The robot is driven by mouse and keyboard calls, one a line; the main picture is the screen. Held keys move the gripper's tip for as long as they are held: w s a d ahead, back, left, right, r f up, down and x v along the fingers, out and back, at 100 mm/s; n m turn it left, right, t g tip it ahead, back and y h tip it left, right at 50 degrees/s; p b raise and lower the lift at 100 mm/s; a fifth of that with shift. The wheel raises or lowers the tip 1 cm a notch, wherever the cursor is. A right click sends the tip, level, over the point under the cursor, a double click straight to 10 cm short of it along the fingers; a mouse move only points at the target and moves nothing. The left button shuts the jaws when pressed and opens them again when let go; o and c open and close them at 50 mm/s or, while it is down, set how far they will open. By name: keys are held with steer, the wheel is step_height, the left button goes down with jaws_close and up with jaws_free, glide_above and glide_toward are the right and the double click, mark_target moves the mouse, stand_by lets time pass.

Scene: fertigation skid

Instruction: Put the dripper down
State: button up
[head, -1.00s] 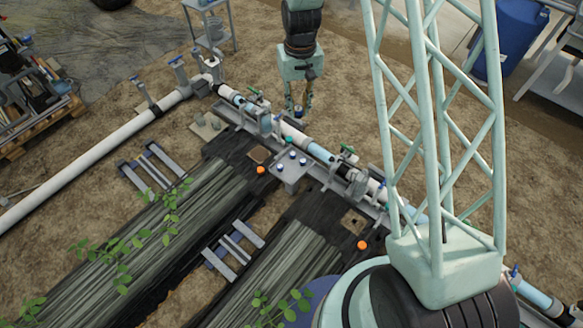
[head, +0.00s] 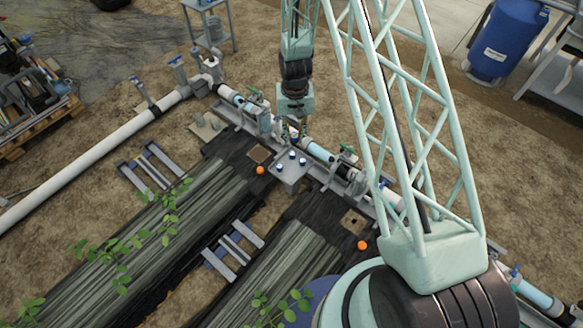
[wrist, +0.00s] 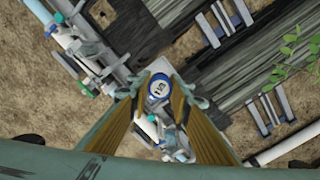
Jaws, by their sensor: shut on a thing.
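The dripper (wrist: 158,88), a small round piece with a blue rim and a white face with dark marking, sits between my gripper's fingertips in the wrist view. My gripper (head: 294,134) points down and is shut on it. In the head view, the gripper is just behind a small grey tray (head: 288,182) beside the pipe line. Several blue-and-white drippers (head: 302,162) stand on this tray. The held dripper appears above the tray's far side; whether it touches anything I cannot tell.
A pipe line with green-handled valves (head: 347,151) runs diagonally beside the tray. Orange balls (head: 260,170) lie near dark growing beds (head: 165,215). Small slatted stands (head: 233,249) and leafy plants (head: 125,245) are nearer. Bare soil lies behind the pipes.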

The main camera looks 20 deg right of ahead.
steer(key=s+f+m, duration=0.2)
steer(key=s+f, duration=0.2)
steer(key=f, duration=1.2)
steer(key=s+a+f+m, duration=0.1)
steer(key=s+f, duration=0.4)
steer(key=f, duration=1.1)
steer(key=shift+s+a+f+m+b, duration=0.15)
steer(key=shift+s+a+m+b, duration=0.15)
steer(key=shift+m, duration=0.4)
steer(key=shift+w+d, duration=0.1)
steer(key=b, duration=0.3)
glide_above(290, 176)
steer(key=shift+d+f, duration=0.1)
steer(key=shift+f, duration=0.65)
steer(key=shift+f, duration=0.1)
steer(key=shift+f, duration=1.65)
steer(key=shift+f+b, duration=0.2)
steer(key=shift+b, duration=0.2)
steer(key=o, duration=0.6)
